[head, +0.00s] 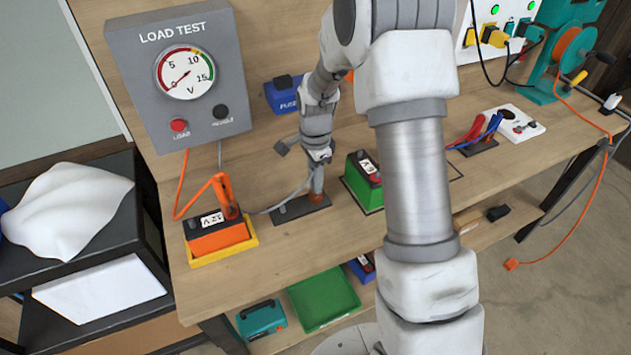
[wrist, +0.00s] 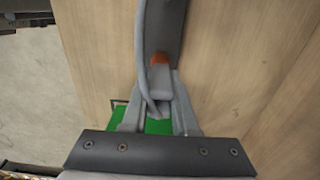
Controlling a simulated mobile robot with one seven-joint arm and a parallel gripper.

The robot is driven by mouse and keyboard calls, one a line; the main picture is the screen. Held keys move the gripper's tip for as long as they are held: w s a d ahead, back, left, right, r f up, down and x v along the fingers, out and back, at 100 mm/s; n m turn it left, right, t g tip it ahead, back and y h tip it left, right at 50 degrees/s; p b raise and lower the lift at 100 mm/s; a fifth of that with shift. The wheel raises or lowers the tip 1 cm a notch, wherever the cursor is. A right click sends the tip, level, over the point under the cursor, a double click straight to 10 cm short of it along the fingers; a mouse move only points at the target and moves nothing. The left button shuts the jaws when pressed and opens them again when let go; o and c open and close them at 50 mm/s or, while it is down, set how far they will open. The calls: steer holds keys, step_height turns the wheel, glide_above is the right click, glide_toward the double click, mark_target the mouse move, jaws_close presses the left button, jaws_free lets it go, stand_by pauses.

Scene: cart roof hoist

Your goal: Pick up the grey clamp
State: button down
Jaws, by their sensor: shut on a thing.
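The grey clamp (head: 317,184) stands upright at its dark rest pad (head: 291,211) on the bench, between the orange battery and the green battery. A grey cable (head: 275,208) runs to it from the load tester. My gripper (head: 318,160) points down from above and is shut on the clamp's upper part. In the wrist view the clamp (wrist: 160,82) sits between my two fingers (wrist: 158,95), with an orange part (wrist: 160,59) beyond and the cable (wrist: 142,60) passing beside it. I cannot tell whether the clamp touches the pad.
The orange battery (head: 217,239) in a yellow tray, with an orange clamp (head: 225,196) on it, is to the left. The green battery (head: 362,178) is close on the right. The load tester (head: 180,75) stands behind left. My arm hides part of the bench's right middle.

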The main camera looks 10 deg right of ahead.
steer(key=shift+r, duration=0.15)
step_height(320, 180, up, 4)
steer(key=shift+s+d+r, duration=0.1)
steer(key=s+d+r+b, duration=0.1)
steer(key=s+d+r, duration=0.5)
steer(key=s, duration=0.3)
steer(key=shift+d+r, duration=0.25)
steer(key=shift+d, duration=0.3)
steer(key=shift+a+f, duration=0.1)
